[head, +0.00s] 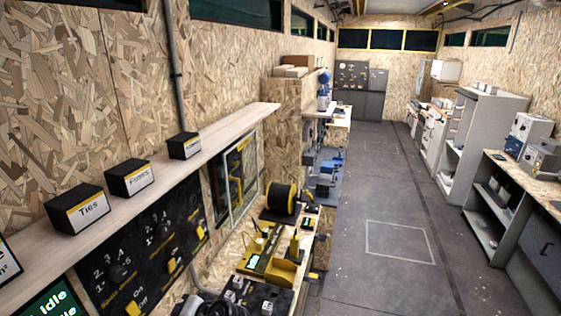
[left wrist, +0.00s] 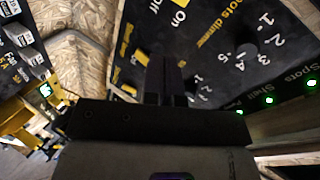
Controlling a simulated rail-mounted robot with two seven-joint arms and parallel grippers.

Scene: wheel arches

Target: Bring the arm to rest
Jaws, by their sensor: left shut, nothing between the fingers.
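My left gripper (left wrist: 165,75) shows in the left wrist view as a dark body with two narrow black fingers held together, with nothing between them. The fingers point toward a black control panel (left wrist: 215,45) with a "Spots dimmer" dial; whether they touch it I cannot tell. My right gripper is in neither view.
A shelf (head: 235,125) above the panel holds black boxes, including "Ties" (head: 80,208) and "Fuses" (head: 129,179). The bench carries a yellow device (head: 258,250) and a black and yellow spool (head: 281,198). The floor aisle (head: 375,190) is clear.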

